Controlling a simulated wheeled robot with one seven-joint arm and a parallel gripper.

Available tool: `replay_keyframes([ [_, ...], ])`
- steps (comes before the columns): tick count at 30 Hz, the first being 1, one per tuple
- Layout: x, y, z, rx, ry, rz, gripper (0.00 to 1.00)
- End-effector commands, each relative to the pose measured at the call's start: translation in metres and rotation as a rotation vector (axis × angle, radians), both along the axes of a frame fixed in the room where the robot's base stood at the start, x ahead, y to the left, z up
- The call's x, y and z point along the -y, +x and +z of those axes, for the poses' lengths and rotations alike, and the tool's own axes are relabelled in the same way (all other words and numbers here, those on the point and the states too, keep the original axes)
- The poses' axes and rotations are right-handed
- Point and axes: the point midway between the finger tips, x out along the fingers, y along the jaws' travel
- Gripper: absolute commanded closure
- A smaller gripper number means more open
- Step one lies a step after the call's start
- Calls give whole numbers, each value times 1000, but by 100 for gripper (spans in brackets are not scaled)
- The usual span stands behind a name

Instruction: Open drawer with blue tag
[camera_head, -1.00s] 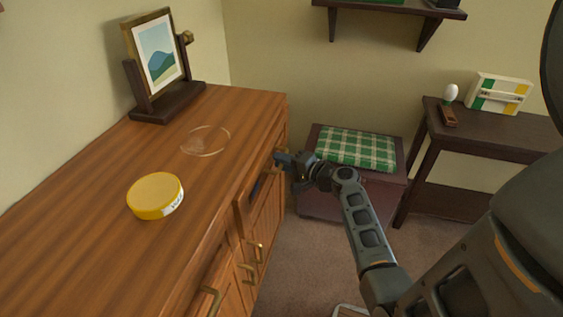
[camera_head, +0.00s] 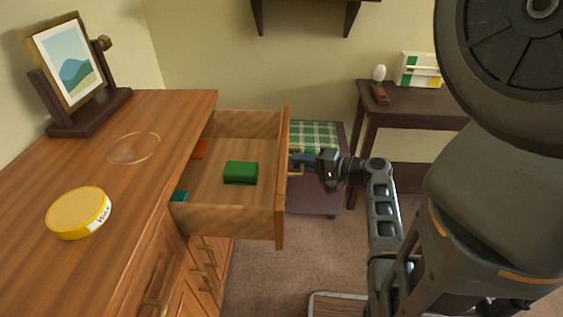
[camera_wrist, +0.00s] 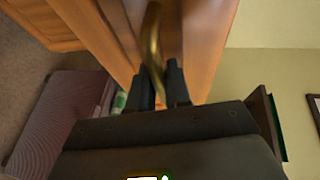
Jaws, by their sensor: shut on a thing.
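A wooden drawer (camera_head: 230,217) stands pulled well out of the brown dresser (camera_head: 150,120) in the head view. Inside it lie a green block (camera_head: 240,173), a red-orange item (camera_head: 201,148) near the back and a teal item (camera_head: 180,196) at the near side. My gripper (camera_head: 298,162) is at the outer side of the drawer front. In the wrist view my gripper (camera_wrist: 160,85) is shut on the curved brass handle (camera_wrist: 153,40). I see no blue tag in the current views; the drawer's front face is mostly hidden in the head view.
A yellow round tin (camera_head: 79,212), a clear round dish (camera_head: 134,148) and a picture frame on a stand (camera_head: 68,70) are on the dresser top. A stool with a green checked cushion (camera_head: 322,136) stands behind the drawer. A dark side table (camera_head: 420,103) is at the right.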

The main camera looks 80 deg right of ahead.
Motion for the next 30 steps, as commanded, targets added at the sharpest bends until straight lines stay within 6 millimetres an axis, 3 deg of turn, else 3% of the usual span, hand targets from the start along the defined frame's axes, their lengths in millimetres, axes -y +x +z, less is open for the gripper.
replay_keyframes([
  [7,1,-21,-1,0,3,2,100],
  [20,1,-24,-1,-2,2,2,100],
  [21,1,-24,-1,-2,2,2,80],
  [27,2,-23,-1,-1,1,1,61],
  [30,2,-23,0,-1,1,1,61],
])
